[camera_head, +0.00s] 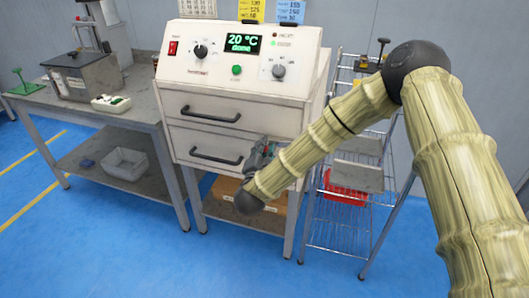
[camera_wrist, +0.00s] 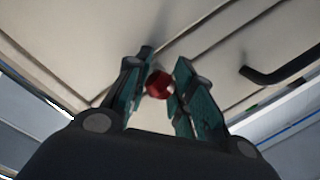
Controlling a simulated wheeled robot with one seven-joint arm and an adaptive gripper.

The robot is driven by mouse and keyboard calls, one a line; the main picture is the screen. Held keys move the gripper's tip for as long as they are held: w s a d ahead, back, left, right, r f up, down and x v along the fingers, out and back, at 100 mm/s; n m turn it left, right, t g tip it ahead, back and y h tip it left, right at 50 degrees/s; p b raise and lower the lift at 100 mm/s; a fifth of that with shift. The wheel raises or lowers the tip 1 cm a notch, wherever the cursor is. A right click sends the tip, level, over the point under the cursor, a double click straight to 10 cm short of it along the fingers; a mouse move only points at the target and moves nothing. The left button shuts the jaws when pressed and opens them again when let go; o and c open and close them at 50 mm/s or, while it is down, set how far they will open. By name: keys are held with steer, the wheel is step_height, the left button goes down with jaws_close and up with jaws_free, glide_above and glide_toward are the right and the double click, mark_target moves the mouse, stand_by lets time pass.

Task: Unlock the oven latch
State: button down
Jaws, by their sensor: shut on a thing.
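The oven (camera_head: 185,65) is a cream cabinet with a control panel above two fronts with black handles. In the wrist view a small round red knob (camera_wrist: 159,84), which looks like the latch, sits between my fingers against the cream front. My gripper (camera_wrist: 162,76) is shut on this red knob, with one teal-and-black finger on each side. In the head view my gripper (camera_head: 262,152) is at the right side of the lower front, partly behind my arm.
A black handle (camera_head: 216,159) is left of my gripper on the lower front; another handle (camera_head: 210,114) is above. A wire rack (camera_head: 340,225) with a red bin (camera_head: 345,194) stands close on the right. A workbench (camera_head: 140,117) stands left. The blue floor in front is clear.

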steer(key=shift+r+m, duration=0.25)
steer(key=shift+m, duration=0.35)
steer(key=c, duration=1.2)
jaws_free()
steer(key=shift+s, duration=0.1)
steer(key=s, duration=0.4)
steer(key=s+a, duration=0.1)
steer(key=s, duration=0.2)
steer(key=s+a, duration=0.1)
steer(key=s, duration=0.3)
steer(key=shift+s+f, duration=0.3)
